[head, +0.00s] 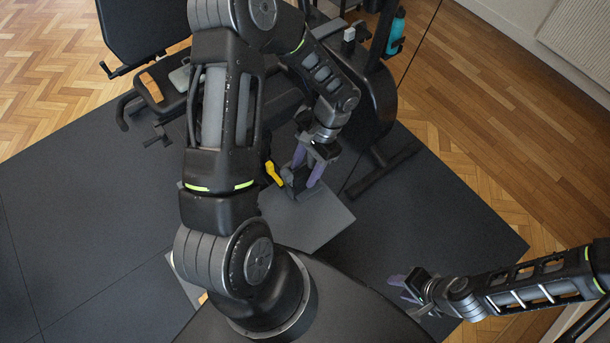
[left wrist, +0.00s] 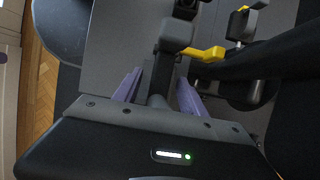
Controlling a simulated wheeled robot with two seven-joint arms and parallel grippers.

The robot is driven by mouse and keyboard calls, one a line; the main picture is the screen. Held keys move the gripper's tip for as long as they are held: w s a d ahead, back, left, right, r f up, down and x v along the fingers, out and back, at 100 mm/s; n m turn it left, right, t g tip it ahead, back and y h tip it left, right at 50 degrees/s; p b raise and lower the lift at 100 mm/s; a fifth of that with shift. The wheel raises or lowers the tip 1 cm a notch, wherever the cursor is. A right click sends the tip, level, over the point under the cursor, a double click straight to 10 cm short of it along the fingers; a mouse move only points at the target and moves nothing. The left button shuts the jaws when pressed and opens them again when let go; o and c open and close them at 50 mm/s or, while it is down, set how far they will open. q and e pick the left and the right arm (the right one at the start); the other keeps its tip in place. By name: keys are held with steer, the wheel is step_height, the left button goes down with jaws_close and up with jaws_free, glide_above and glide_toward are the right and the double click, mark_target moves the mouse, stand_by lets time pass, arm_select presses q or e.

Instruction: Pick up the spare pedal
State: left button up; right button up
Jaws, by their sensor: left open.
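The spare pedal looks to be the dark grey piece with a yellow arm (head: 273,172) on a grey board (head: 325,222) in the head view. In the left wrist view the yellow arm (left wrist: 207,54) juts right from a grey block (left wrist: 176,34), with a dark stem running down between the fingers. My left gripper (head: 307,172) is open, its purple fingers on either side of the dark part. In the left wrist view the gripper (left wrist: 156,88) shows gaps beside the stem; contact is unclear. My right gripper (head: 400,288) appears open and empty, at lower right.
An exercise bike (head: 370,100) with a dark foot bar (head: 382,170) stands close behind the left gripper. A padded bench (head: 145,35) is at upper left, with a tan block (head: 151,86) nearby. A teal bottle (head: 396,32) is on the bike. The dark mat (head: 80,220) is clear at left.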

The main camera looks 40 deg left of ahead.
arm_select(q)
steer(key=shift+c, duration=0.2)
stand_by(0.4)
jaws_close()
stand_by(0.3)
stand_by(0.4)
